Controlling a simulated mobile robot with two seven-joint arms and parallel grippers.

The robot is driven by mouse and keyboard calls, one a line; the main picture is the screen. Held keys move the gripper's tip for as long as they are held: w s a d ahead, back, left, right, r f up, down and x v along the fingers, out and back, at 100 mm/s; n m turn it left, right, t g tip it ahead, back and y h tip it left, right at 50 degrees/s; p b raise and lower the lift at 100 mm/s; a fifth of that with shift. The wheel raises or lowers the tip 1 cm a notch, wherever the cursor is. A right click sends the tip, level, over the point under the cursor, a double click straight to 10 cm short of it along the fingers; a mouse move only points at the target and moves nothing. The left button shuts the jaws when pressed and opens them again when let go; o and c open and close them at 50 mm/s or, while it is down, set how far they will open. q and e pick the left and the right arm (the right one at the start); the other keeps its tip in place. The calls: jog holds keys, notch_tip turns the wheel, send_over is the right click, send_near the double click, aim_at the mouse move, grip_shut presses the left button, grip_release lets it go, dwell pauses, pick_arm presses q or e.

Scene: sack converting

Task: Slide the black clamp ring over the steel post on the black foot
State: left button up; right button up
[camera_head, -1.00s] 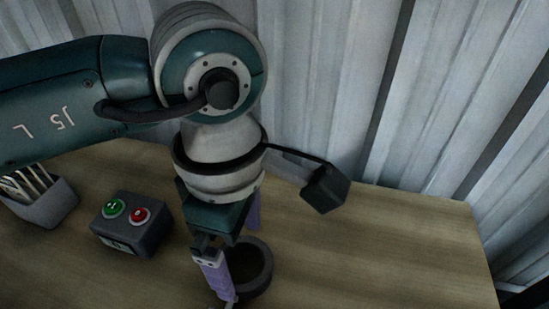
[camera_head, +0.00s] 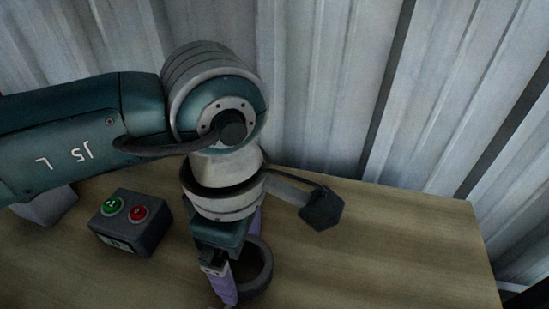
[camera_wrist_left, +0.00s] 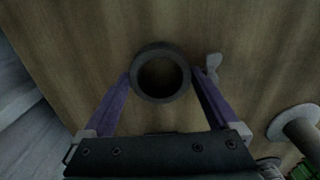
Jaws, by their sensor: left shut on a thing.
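My left gripper (camera_head: 242,274) is shut on the black clamp ring (camera_head: 267,265). The ring also shows in the left wrist view (camera_wrist_left: 160,99), between the two purple fingers, with its round hole facing the camera. A small grey lever (camera_wrist_left: 213,62) shows beside the right finger there. The ring is over the wooden table; its height above it is hard to tell. At the right edge of the left wrist view a grey round flange with a cylinder (camera_wrist_left: 294,122) shows; I cannot tell whether it is the steel post on its foot. My right gripper is not in view.
A dark control box (camera_head: 131,224) with green and red buttons stands left of the gripper on the wooden table (camera_head: 400,250). A grey bin (camera_head: 48,207) is partly hidden behind my arm. The table to the right is clear. A corrugated wall (camera_head: 320,80) stands behind.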

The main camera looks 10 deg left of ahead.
pick_arm(q)
grip_shut()
jog(key=shift+r, duration=0.1)
jog(key=shift+r, duration=0.1)
